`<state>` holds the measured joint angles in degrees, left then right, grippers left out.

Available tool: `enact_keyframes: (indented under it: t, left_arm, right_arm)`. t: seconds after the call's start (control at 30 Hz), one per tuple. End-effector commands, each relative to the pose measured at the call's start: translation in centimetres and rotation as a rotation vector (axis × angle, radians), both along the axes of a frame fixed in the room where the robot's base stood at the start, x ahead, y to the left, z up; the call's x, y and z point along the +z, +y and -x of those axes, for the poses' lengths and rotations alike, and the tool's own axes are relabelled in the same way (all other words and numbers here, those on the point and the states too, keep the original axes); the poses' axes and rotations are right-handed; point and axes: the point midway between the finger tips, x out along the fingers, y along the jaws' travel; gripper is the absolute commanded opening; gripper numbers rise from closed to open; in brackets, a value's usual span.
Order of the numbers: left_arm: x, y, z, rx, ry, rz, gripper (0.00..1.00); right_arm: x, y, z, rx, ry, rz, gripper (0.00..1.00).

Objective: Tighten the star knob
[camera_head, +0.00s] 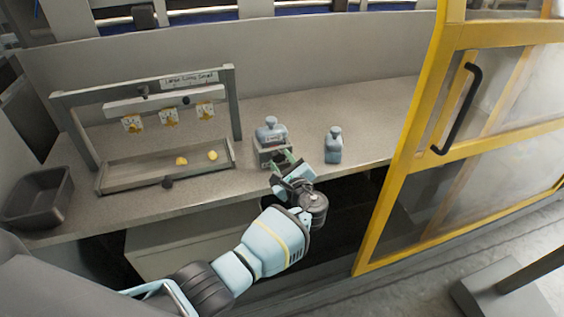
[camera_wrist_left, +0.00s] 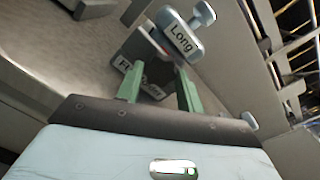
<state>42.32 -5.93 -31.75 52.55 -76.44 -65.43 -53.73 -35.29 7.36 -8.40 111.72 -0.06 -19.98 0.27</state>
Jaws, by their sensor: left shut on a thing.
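A dark knob (camera_head: 167,183) shows at the front edge of the tray below the rack. Two more dark knobs, a left one (camera_head: 142,92) and a right one (camera_head: 186,100), are on the rack's crossbar. All are too small to tell which is star-shaped.
A second bottle (camera_head: 333,147) stands to the right on the counter. A rack (camera_head: 236,105) holds several yellow-and-white pieces; two yellow bits lie in its tray (camera_head: 140,172). A black bin (camera_head: 38,200) is at far left. A yellow-framed door (camera_head: 400,165) bounds the right side.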

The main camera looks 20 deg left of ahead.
Motion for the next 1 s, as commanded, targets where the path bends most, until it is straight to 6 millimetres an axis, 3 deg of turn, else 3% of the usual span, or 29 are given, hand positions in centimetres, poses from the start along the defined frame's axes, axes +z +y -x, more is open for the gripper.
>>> enact_keyframes:
  t: [0.13,0.17,0.3,0.67,1.0]
  left_arm:
    - [0.0,0.0,0.0,0.0,0.001,-0.003,0.14]
    - [0.0,0.0,0.0,0.0,0.001,-0.003,0.4]
    - [0.0,0.0,0.0,0.0,0.001,-0.002,0.58]
    - [-0.1,-0.2,0.2,-0.001,0.0,-0.001,0.59]
    - [0.0,-2.7,3.6,-0.002,0.001,0.0,0.59]
  right_arm:
    - [0.0,0.0,0.0,0.0,0.0,0.0,0.36]
    - [0.0,0.0,0.0,0.0,0.0,0.0,0.36]
    - [0.0,0.0,0.0,0.0,0.0,0.0,0.36]
    - [0.0,0.0,0.1,0.0,0.002,-0.001,0.36]
    - [-0.3,0.1,0.3,0.0,0.009,-0.001,0.36]
